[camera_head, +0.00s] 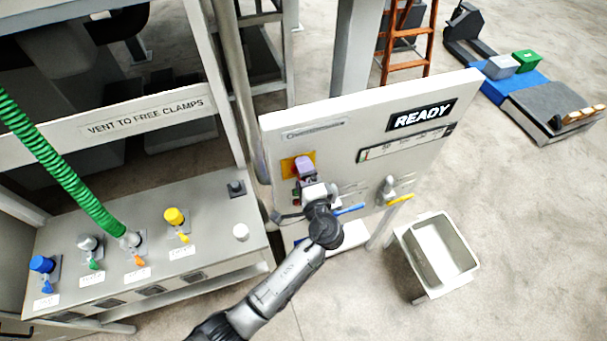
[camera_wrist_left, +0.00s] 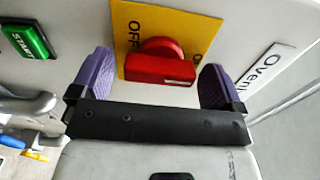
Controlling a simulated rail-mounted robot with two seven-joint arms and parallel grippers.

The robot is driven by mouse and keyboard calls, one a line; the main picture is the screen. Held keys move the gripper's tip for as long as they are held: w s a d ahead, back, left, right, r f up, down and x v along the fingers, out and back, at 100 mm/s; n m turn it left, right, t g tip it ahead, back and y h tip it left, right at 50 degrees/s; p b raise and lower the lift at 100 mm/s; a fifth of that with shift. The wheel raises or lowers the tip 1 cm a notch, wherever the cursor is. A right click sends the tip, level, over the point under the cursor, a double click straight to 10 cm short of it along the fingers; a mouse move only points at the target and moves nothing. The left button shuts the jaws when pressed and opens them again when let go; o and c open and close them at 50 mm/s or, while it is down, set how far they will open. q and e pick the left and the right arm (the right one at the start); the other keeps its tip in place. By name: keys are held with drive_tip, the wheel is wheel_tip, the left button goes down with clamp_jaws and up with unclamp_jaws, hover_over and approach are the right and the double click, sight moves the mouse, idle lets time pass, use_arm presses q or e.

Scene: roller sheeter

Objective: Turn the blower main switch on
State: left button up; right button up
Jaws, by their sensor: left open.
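A red rotary switch knob (camera_wrist_left: 160,65) sits on a yellow plate (camera_wrist_left: 125,22) in the left wrist view; "OFF" is lettered on the plate. In the head view the yellow plate (camera_head: 288,168) is on the left of the white upright panel (camera_head: 345,140), and my gripper hides the knob. My left gripper (camera_head: 304,173) is open in front of the plate. In the left wrist view its purple fingers (camera_wrist_left: 157,70) stand on either side of the red knob, with gaps; nothing is held. My right gripper is not in view.
A green START button (camera_wrist_left: 27,42) is beside the plate. The panel carries a "READY" display (camera_head: 421,115) and a valve with a yellow handle (camera_head: 396,196). A bench (camera_head: 215,215) with coloured valves and a green hose (camera_head: 65,175) stands left. A white bin (camera_head: 460,235) is at right.

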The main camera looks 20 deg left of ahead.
use_arm(q)
drive_tip(key=shift+s, duration=0.1)
drive_tip(key=b+v, duration=0.2)
drive_tip(key=v, duration=0.5)
drive_tip(key=shift+d+b, duration=0.15)
drive_tip(key=shift+b, duration=0.25)
drive_tip(key=shift+s, duration=0.1)
idle(0.4)
